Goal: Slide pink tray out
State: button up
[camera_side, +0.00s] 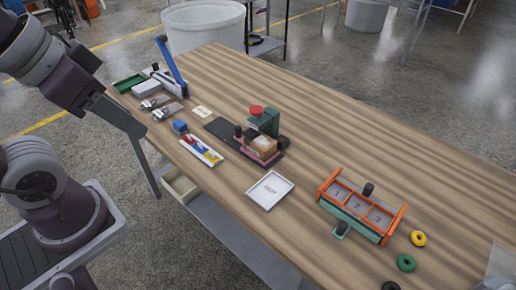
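The pink tray (259,158) is low in a small press-like fixture in the middle of the wooden table. The fixture has a green upright (268,122) and a red button (256,110) on top. A dark strip (221,130) runs left from it. My gripper (122,115) appears as a dark narrow end at the table's left edge, well left of the pink tray and apart from it. Its fingers cannot be made out, and no held object shows.
A white labelled tray (270,190) lies in front of the fixture. A tray of coloured pieces (201,150) lies left. An orange-framed numbered box (362,205) and rings (406,263) are right. A blue-handled tool (172,65) stands at the back left. The table's back right is clear.

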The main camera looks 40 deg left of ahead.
jog(key=shift+o, duration=0.2)
dwell(0.3)
jog(key=shift+o, duration=0.4)
jog(key=shift+w+r, duration=0.1)
jog(key=shift+w, duration=0.1)
jog(key=n+g, duration=0.6)
jog(key=n, duration=1.2)
send_over(238, 127)
notch_tip(238, 127, down, 24)
jog(key=shift+r, duration=0.1)
notch_tip(238, 127, down, 7)
jog(key=shift+f, duration=0.1)
grip_shut()
